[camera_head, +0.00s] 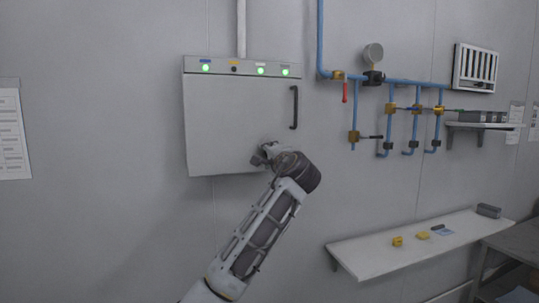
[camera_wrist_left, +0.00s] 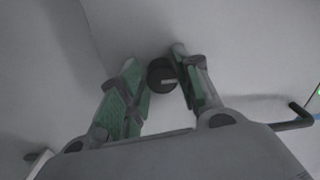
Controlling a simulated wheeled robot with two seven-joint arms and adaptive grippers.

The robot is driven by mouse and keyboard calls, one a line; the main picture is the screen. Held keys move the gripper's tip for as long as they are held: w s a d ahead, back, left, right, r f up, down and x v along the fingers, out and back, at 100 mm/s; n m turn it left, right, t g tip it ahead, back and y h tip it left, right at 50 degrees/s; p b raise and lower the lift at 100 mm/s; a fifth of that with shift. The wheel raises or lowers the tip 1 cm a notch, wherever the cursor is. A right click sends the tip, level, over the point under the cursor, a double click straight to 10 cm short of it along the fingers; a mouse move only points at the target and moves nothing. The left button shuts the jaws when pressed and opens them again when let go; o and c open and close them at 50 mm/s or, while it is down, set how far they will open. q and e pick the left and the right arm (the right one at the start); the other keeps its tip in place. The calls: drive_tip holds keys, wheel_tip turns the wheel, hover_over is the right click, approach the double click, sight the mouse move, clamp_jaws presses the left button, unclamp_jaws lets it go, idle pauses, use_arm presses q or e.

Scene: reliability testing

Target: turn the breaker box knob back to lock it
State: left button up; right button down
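The grey breaker box (camera_head: 225,120) is mounted on the wall with its door closed. A dark vertical handle (camera_head: 294,107) is on the door's right side; it also shows at the right of the left wrist view (camera_wrist_left: 292,124). My left gripper (camera_head: 262,156) is at the lower right of the door. In the left wrist view the round dark knob (camera_wrist_left: 161,76) with a light bar lies between the open, green-padded fingers of my left gripper (camera_wrist_left: 160,72). I cannot tell whether they touch it. In the head view the gripper hides the knob. My right gripper is not in view.
Lit green indicators (camera_head: 205,68) line the box's top strip. Blue pipes (camera_head: 355,100) with valves and a gauge (camera_head: 373,53) are on the wall to the right. A white shelf (camera_head: 375,262) with small yellow parts stands lower right.

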use_arm(q)
drive_tip(key=shift+o, duration=1.2)
drive_tip(key=v, duration=1.2)
drive_tip(key=shift+a+f, duration=0.1)
drive_tip(key=shift+f, duration=0.05)
